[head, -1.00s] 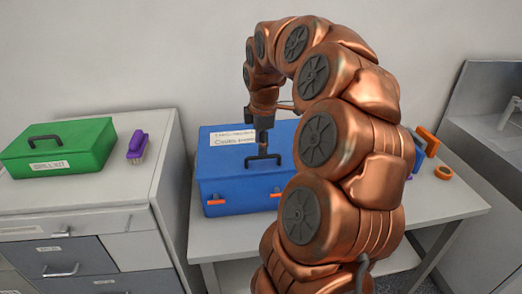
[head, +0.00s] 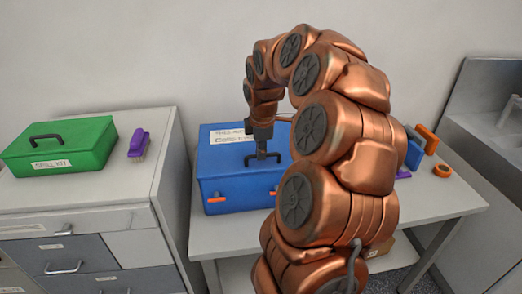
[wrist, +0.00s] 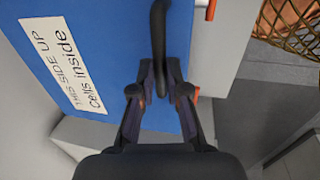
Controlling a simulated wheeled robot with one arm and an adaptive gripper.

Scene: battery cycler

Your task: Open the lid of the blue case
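The blue case (head: 225,172) stands shut on the white table. Its lid bears a white label and a dark handle (head: 270,156), and orange latches (head: 216,200) show on its front. In the wrist view, the blue lid (wrist: 105,35) fills the upper left, and the handle (wrist: 158,45) runs between my two fingers. My gripper (wrist: 161,92) is open, with one finger on each side of the handle and a gap showing beside it. In the head view, my gripper (head: 262,150) is at the handle; part of the case is hidden behind my arm.
A green case (head: 75,150) and a purple brush (head: 138,143) sit on the drawer cabinet (head: 165,165) at left. An orange tape roll (head: 442,171) and other items lie at the right of the table (head: 450,198). A wall stands close behind.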

